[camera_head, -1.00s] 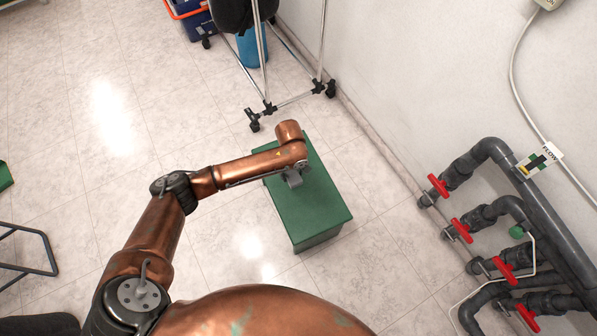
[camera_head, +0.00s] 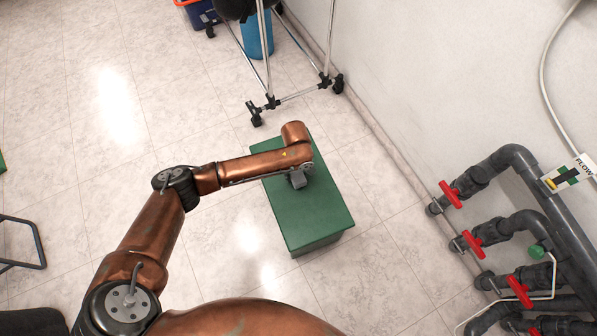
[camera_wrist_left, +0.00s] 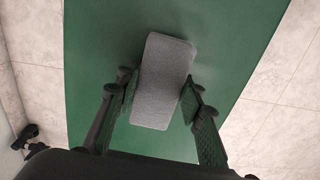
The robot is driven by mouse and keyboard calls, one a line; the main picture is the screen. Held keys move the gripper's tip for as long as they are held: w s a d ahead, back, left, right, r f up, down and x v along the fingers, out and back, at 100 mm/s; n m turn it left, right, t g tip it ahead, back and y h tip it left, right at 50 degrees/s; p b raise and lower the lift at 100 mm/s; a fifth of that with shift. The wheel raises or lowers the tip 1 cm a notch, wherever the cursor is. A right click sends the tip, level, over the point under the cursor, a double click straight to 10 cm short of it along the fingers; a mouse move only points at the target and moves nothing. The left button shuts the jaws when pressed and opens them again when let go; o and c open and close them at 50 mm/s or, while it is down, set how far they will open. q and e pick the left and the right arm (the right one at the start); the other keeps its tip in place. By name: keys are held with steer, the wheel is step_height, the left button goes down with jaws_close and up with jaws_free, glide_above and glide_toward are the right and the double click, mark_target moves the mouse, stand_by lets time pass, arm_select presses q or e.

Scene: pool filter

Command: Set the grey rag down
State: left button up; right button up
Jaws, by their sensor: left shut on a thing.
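The grey rag (camera_wrist_left: 163,80) is a folded, rounded block between the two fingers of my left gripper (camera_wrist_left: 160,105) in the left wrist view. The fingers are shut on it from both sides. In the head view the rag (camera_head: 298,180) shows only as a small grey patch under the end of my left arm. It is over the far part of the green box top (camera_head: 315,215); whether it touches the surface I cannot tell. The green top also fills much of the left wrist view (camera_wrist_left: 100,50). My right gripper is not in view.
The near part of the green top is bare. A wheeled metal stand (camera_head: 268,100) is behind the box by the wall. Grey pipes with red valve handles (camera_head: 472,242) are at the right. Tiled floor (camera_head: 70,120) is open at the left.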

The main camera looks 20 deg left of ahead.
arm_select(q)
steer(key=shift+f, duration=0.45)
steer(key=shift+r, duration=0.15)
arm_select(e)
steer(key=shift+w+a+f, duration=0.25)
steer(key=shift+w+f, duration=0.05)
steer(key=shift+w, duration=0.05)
arm_select(q)
steer(key=shift+f, duration=0.25)
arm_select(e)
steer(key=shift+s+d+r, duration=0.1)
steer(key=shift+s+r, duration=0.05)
arm_select(q)
steer(key=o, duration=1.1)
steer(key=shift+f, duration=0.15)
